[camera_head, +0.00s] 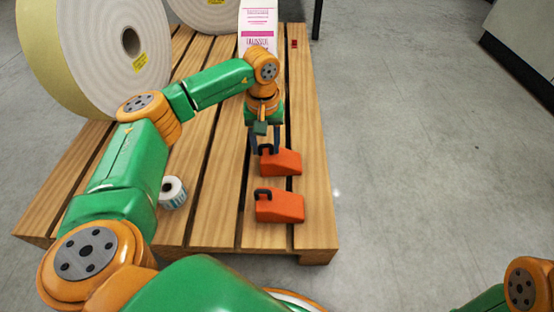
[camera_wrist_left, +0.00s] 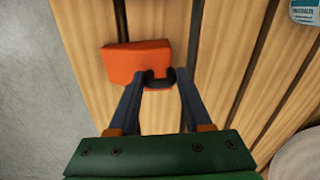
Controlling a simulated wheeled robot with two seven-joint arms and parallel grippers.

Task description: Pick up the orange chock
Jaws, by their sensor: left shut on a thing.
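Two orange wedge-shaped chocks with black handles are on the wooden pallet (camera_head: 225,190) in the head view. My left gripper (camera_head: 265,148) points down at the farther orange chock (camera_head: 283,162) and is shut on its black handle. In the left wrist view that orange chock (camera_wrist_left: 130,63) shows beyond the fingers, with its black handle (camera_wrist_left: 160,80) between the fingertips of my left gripper (camera_wrist_left: 161,76). I cannot tell whether it touches the slats. The nearer orange chock (camera_head: 282,206) lies closer to the pallet's front edge. My right gripper is out of view.
A large white roll (camera_head: 105,45) stands at the pallet's left, with another roll (camera_head: 205,12) behind it. A small label roll (camera_head: 173,192) lies near the left arm. A white and pink carton (camera_head: 258,28) stands at the back. The floor (camera_head: 410,150) to the right is clear.

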